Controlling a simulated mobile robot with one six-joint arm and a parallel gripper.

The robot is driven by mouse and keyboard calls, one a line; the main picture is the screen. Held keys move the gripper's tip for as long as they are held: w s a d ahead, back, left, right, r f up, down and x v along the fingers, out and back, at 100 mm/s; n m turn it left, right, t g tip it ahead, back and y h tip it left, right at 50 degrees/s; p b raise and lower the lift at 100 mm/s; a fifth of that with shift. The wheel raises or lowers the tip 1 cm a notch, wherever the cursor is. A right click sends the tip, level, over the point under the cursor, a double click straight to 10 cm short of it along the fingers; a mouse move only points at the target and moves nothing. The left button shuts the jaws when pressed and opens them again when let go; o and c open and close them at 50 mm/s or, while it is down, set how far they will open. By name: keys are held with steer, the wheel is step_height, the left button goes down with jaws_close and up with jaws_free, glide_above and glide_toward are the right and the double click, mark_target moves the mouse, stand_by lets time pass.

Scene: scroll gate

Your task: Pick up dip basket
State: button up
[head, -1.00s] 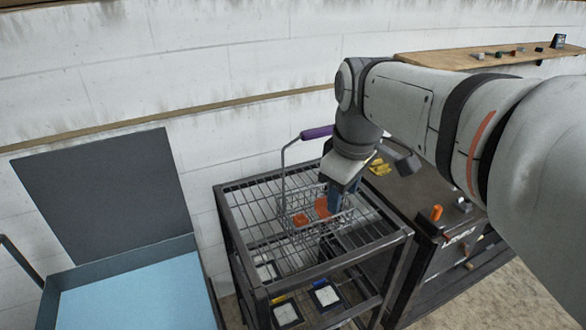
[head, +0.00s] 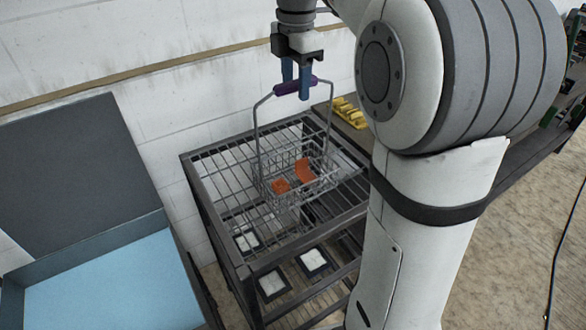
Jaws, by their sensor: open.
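The dip basket (head: 300,192) is a wire basket with a tall wire handle and a purple grip (head: 303,86). It stands upright on the wire-rack top of a dark metal stand. Two orange pieces (head: 304,171) lie in it. My gripper (head: 296,90) points down at the top of the handle, with its blue fingers at the purple grip. The fingers are open and look to be around or right beside the grip; I cannot tell whether they touch it.
The rack (head: 225,160) has a lower shelf with square dark-framed pads (head: 313,259). A blue-bottomed tank (head: 115,285) with a raised dark lid (head: 75,180) stands at left. Yellow pieces (head: 348,113) lie on a dark surface behind the rack. A white wall is close behind.

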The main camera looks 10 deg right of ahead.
steer(key=shift+w+f, duration=0.1)
steer(key=shift+f, duration=1.85)
steer(key=shift+d, duration=0.1)
steer(key=shift+c, duration=0.5)
steer(key=shift+r, duration=0.1)
jaws_close()
